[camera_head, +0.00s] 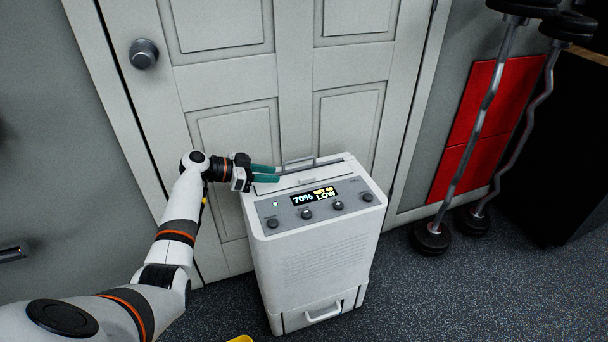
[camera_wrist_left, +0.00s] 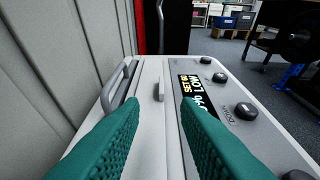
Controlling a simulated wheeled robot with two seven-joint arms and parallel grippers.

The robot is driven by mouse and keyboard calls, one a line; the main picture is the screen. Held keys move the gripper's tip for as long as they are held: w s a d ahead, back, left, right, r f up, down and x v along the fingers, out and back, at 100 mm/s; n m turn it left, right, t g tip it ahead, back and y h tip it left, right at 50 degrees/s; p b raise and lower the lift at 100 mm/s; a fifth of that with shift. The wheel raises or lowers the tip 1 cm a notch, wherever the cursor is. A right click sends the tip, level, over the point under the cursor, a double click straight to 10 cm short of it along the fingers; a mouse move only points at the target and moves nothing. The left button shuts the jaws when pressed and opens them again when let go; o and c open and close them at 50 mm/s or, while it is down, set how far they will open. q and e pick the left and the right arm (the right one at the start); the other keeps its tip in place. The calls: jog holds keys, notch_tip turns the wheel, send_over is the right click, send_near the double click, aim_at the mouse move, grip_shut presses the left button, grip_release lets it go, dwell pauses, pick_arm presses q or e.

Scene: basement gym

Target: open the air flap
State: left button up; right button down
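A white dehumidifier (camera_head: 315,258) stands upright before a door. Its top has a grey control panel with knobs and a lit display (camera_head: 315,197) reading 70% and LOW. Behind the panel lies the pale air flap strip (camera_head: 328,172), which looks flat and closed. In the left wrist view a small raised tab (camera_wrist_left: 160,91) stands on the strip, ahead of the fingertips. My left gripper (camera_head: 278,174) is over the left end of the top, its teal fingers apart. In the left wrist view the gap (camera_wrist_left: 160,104) between them is empty. My right gripper is out of view.
A grey carry handle (camera_head: 298,160) rises behind the flap, beside the left finger in the wrist view. A white panelled door (camera_head: 240,65) is close behind. Barbells (camera_head: 482,130) lean at the right by red panels.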

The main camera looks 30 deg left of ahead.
aim_at(305, 178)
pick_arm(q)
jog(key=b+x, duration=0.1)
jog(key=x, duration=0.9)
jog(key=shift+d+f+b, duration=0.1)
jog(key=shift+f+b, duration=0.05)
jog(key=shift+b, duration=0.15)
grip_shut()
